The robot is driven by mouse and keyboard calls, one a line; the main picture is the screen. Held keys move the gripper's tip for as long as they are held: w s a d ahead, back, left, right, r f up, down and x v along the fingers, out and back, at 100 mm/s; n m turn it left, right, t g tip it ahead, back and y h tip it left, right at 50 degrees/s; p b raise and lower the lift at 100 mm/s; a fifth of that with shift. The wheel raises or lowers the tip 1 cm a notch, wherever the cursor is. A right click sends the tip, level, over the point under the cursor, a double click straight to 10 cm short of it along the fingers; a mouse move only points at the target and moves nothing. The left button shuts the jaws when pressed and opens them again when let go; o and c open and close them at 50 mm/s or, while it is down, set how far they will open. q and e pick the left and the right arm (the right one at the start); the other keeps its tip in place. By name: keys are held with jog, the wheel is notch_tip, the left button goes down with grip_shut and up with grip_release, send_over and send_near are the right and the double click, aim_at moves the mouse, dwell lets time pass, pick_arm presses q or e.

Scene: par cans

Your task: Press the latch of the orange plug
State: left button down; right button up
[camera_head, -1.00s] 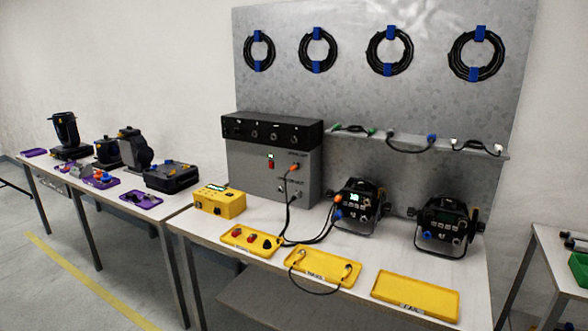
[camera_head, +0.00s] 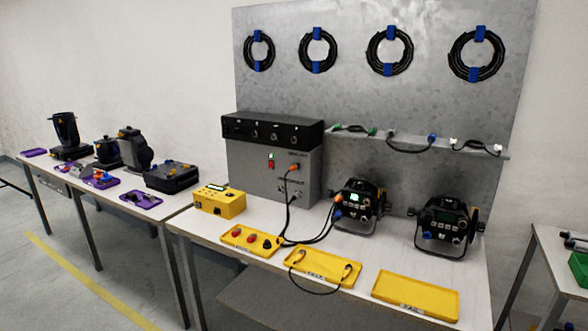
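An orange plug (camera_head: 294,167) sits on the front of the grey box (camera_head: 262,172), with a black cable hanging from it. A second orange plug (camera_head: 338,197) shows at the left par can (camera_head: 358,212), above a blue connector (camera_head: 338,213). Which one the task means I cannot tell, and the latch is too small to make out. Neither of my grippers is in view.
The white table holds a yellow tester (camera_head: 220,201), three yellow trays (camera_head: 416,294) along the front edge and a right par can (camera_head: 446,226). Cables loop between box and can. Coiled cables (camera_head: 476,54) hang on the metal backboard. A purple-tray table stands left.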

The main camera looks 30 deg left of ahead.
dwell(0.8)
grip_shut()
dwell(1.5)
